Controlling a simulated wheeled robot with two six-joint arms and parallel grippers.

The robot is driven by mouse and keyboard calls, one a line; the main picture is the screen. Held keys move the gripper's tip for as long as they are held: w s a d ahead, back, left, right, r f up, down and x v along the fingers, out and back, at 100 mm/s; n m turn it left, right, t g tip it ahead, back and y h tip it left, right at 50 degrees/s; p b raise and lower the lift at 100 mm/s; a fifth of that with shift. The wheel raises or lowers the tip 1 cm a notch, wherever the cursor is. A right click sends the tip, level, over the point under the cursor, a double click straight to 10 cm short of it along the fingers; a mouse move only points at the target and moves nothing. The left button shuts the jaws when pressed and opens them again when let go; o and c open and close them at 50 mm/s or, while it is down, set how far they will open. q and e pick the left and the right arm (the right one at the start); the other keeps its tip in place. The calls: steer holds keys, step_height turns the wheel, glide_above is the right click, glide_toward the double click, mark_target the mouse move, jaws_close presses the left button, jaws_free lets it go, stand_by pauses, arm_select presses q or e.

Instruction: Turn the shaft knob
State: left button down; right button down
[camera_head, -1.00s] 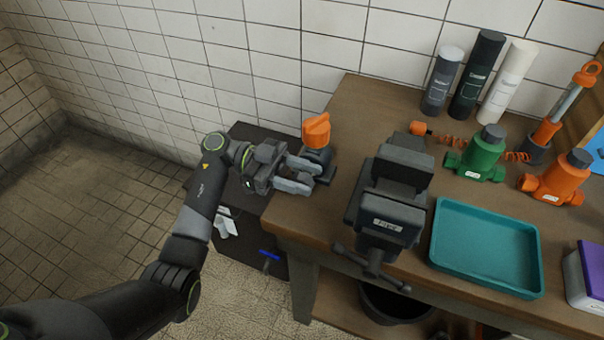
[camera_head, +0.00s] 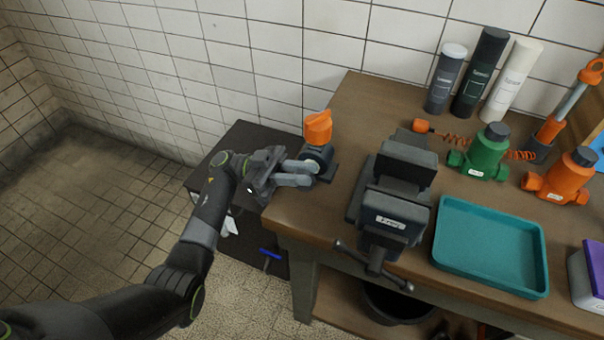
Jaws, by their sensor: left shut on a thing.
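A dark grey device with an orange cap (camera_head: 318,127) stands at the left end of the workbench, near the tiled wall. A round dark part with a pale centre (camera_head: 313,166) shows on its left side; I take this for the shaft knob, partly hidden by my fingers. My left gripper (camera_head: 304,174) reaches in from the left, with its grey fingers at this side part. It is shut on the shaft knob, though the contact itself is hard to see. My right gripper is not in view.
A dark vise (camera_head: 393,195) stands just right of the device. A teal tray (camera_head: 490,290), green (camera_head: 484,155) and orange (camera_head: 562,180) valve bodies and several cylinders fill the right side. A low dark cabinet (camera_head: 240,140) lies below my gripper. Floor at left is clear.

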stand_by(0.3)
arm_select(q)
steer(key=c, duration=1.3)
jaws_free()
steer(key=shift+a, duration=0.1)
steer(key=shift+b+v, duration=3.45)
steer(key=shift+v, duration=5.2)
steer(key=shift+f, duration=0.2)
